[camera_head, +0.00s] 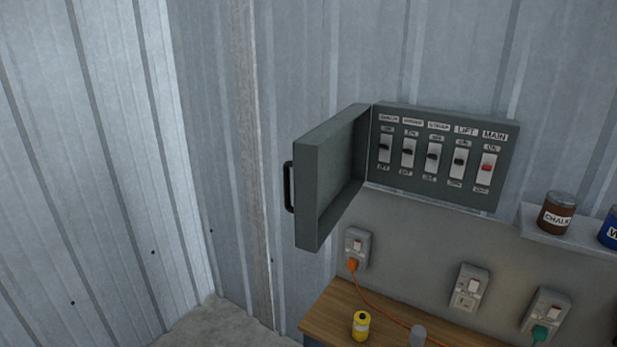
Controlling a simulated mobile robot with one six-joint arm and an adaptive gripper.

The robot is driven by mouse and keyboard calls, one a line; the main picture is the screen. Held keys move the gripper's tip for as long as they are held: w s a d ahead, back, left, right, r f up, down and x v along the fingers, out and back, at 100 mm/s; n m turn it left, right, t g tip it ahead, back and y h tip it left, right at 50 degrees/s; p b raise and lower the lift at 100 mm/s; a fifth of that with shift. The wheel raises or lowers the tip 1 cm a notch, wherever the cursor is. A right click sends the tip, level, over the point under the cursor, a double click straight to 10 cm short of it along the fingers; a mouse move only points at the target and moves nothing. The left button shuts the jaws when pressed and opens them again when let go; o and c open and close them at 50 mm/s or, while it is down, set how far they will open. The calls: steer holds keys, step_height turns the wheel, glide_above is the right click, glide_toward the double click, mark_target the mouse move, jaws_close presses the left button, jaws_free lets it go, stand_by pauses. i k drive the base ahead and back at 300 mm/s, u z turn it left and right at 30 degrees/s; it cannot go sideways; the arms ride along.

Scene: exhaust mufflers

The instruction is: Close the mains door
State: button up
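The mains box (508,150) is a grey panel on the corrugated metal wall with a row of several labelled switches. The rightmost switch (487,168), under the label MAIN, is red; the others are black. The mains door (308,200) is a deep grey cover hinged at the box's left side. It stands wide open, swung out from the wall toward the viewer. A black handle (289,187) is on its outer left face. My gripper is not in view.
Below the box are wall sockets (470,288), one with an orange plug (352,265) and cable. A wooden bench (335,312) holds a yellow can (361,325) and a grey object (418,335). A shelf (560,240) at right carries a CHALK tin (556,213). Left of the door is clear.

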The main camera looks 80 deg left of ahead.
mark_target(329, 164)
steer(key=k, duration=1.25)
steer(key=u, duration=2)
steer(key=i, duration=1.05)
steer(key=z, duration=0.1)
